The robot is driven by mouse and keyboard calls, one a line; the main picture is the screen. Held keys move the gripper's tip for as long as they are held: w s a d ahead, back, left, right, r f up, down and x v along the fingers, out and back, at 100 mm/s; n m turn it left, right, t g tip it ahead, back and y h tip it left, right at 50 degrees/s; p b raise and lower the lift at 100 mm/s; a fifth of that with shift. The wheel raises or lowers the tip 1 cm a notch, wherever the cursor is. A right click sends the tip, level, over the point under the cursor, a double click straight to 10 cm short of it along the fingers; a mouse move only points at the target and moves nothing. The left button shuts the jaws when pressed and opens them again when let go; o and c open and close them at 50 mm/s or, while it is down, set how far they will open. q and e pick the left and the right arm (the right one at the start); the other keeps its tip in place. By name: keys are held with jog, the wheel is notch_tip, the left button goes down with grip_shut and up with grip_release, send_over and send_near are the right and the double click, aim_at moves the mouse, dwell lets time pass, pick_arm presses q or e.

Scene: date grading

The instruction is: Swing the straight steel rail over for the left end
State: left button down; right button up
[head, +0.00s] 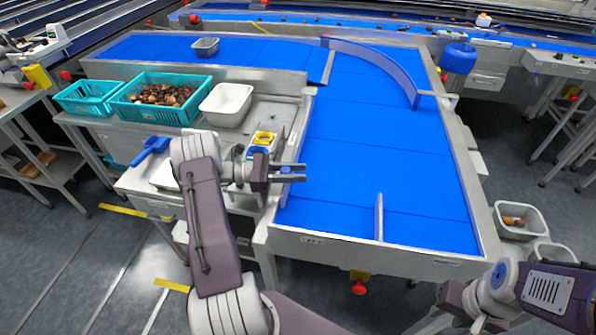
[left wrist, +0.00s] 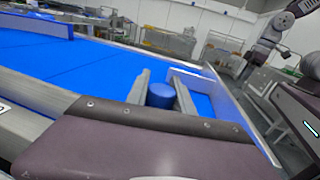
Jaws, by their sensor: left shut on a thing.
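My left gripper (head: 289,173) reaches over the left edge of the blue belt, near its front end. In the left wrist view its two grey fingers are closed on a short blue cylindrical knob (left wrist: 160,95). What the knob is fixed to is hidden. A straight thin grey rail (head: 379,217) stands upright on the belt near the front edge, right of my left gripper and apart from it. A curved rail (head: 390,62) crosses the far part of the belt. My right arm shows at the lower right in the head view; its gripper is not seen.
The blue belt (head: 345,165) is bare around the straight rail. Left of it are a white tub (head: 227,113), a teal crate (head: 125,115) of dates and a yellow and blue item (head: 262,140). A grey bin (head: 205,43) sits on the far belt. Grey tubs (head: 540,219) stand at right.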

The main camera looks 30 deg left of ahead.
pick_arm(q)
jog(key=shift+a, duration=0.1)
jog(key=c, duration=1.5)
grip_release()
jog(key=o, duration=0.4)
jog(key=shift+a, duration=0.15)
jog(key=b+v, duration=0.1)
jog(key=v, duration=0.8)
jog(key=shift+a, duration=0.15)
jog(key=shift+s, duration=0.1)
